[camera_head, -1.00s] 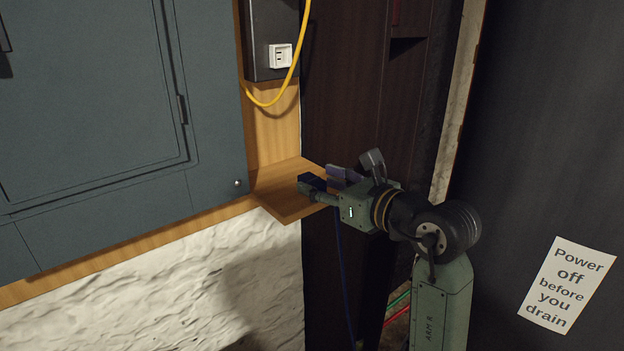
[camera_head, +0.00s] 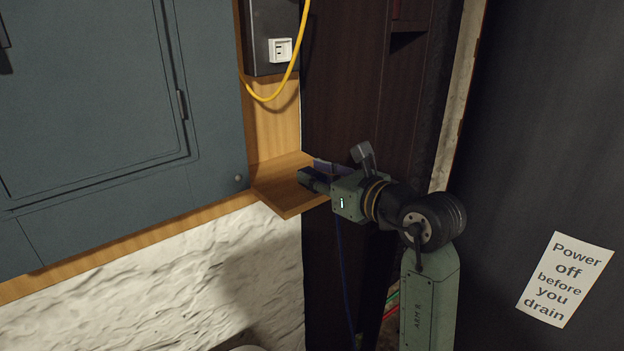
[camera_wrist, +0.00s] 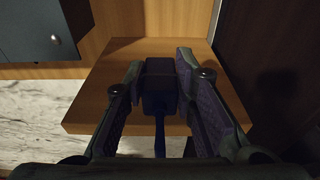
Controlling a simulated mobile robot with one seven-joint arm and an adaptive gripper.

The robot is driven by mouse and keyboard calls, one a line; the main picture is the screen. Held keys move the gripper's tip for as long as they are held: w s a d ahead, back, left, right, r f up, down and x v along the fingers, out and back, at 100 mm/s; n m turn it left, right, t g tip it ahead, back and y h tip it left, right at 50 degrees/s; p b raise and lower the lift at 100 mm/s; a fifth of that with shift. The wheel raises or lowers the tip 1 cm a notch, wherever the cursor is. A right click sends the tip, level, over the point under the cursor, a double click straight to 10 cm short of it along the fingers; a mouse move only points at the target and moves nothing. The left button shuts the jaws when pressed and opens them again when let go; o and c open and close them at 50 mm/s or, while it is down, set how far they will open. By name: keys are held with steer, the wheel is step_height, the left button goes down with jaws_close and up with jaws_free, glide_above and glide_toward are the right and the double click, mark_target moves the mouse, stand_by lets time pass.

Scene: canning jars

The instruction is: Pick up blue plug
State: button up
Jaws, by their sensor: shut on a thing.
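The blue plug (camera_wrist: 159,92) is dark blue and sits between the two fingers of my gripper (camera_wrist: 160,78) in the wrist view. The fingers are shut on it. Its cord runs from the plug down toward the wrist camera. In the head view my gripper (camera_head: 318,177) is over the small wooden shelf (camera_head: 284,193), and its near finger hides most of the plug. The blue cord (camera_head: 344,270) hangs below my gripper there. I cannot tell whether the plug touches the shelf.
A dark box with a white socket (camera_head: 281,49) is on the wall above the shelf, with a yellow cable (camera_head: 266,100) looping below it. A grey-blue cabinet (camera_head: 90,110) is at left. A dark panel with a paper sign (camera_head: 565,279) is at right.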

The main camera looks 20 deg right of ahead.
mark_target(319, 177)
jaws_close()
steer(key=shift+r, duration=0.15)
steer(key=shift+r, duration=0.45)
steer(key=shift+s+r+b, duration=0.2)
steer(key=shift+r+b, duration=0.05)
steer(key=shift+r, duration=0.35)
steer(key=shift+s+r+b, duration=0.2)
steer(key=shift+r+b, duration=0.05)
steer(key=shift+r, duration=0.35)
steer(key=s+r+b, duration=0.1)
steer(key=s+b, duration=0.1)
steer(key=s, duration=1.3)
steer(key=shift+a+r, duration=0.25)
steer(key=shift+s, duration=0.1)
